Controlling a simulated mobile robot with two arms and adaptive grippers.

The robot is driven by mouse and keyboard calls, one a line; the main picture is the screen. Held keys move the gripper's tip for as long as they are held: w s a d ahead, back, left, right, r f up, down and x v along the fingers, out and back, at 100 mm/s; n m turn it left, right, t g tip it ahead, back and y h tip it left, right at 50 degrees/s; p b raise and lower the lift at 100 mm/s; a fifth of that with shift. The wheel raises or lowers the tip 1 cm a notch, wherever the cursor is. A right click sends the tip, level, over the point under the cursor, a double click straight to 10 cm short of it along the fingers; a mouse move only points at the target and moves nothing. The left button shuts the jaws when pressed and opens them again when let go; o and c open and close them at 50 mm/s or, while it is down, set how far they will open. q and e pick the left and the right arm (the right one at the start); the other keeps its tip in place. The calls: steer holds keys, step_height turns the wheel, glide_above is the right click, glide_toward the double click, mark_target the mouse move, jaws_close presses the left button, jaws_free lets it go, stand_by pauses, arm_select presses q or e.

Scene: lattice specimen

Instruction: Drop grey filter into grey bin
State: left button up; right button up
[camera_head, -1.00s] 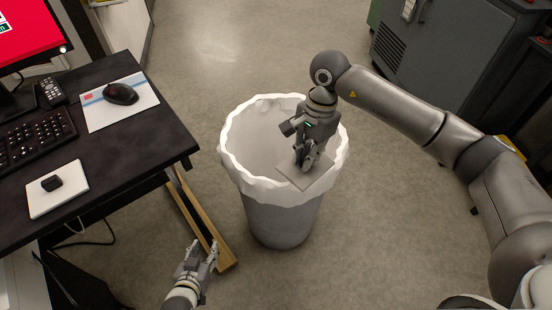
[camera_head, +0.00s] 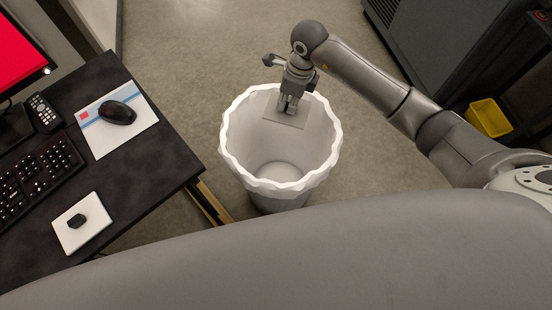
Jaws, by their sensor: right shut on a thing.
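The grey bin (camera_head: 232,150) stands on the floor with a white liner folded over its rim; its inside looks empty. My right gripper (camera_head: 288,108) is shut on the grey filter (camera_head: 287,124), a thin flat square. The gripper points down, and the filter appears over the bin opening near its far side. I cannot tell how far the filter is above or below the rim. My left gripper is out of the picture.
A black desk (camera_head: 150,190) at the left carries a keyboard (camera_head: 38,180), a mouse (camera_head: 117,112) on a mat and a small white pad (camera_head: 82,225). A yellow container (camera_head: 489,118) is at the right. A large grey surface fills the bottom.

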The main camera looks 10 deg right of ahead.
step_height(320, 180, down, 6)
steer(key=b, duration=0.3)
steer(key=shift+r, duration=0.15)
steer(key=o, duration=0.9)
steer(key=shift+c, duration=0.2)
steer(key=shift+r, duration=0.15)
steer(key=r, duration=0.4)
steer(key=d+r, duration=0.1)
steer(key=r, duration=0.2)
steer(key=s+r, duration=0.1)
steer(key=r, duration=0.3)
steer(key=shift+d+r, duration=0.3)
steer(key=shift+r, duration=0.05)
steer(key=shift+a, duration=0.15)
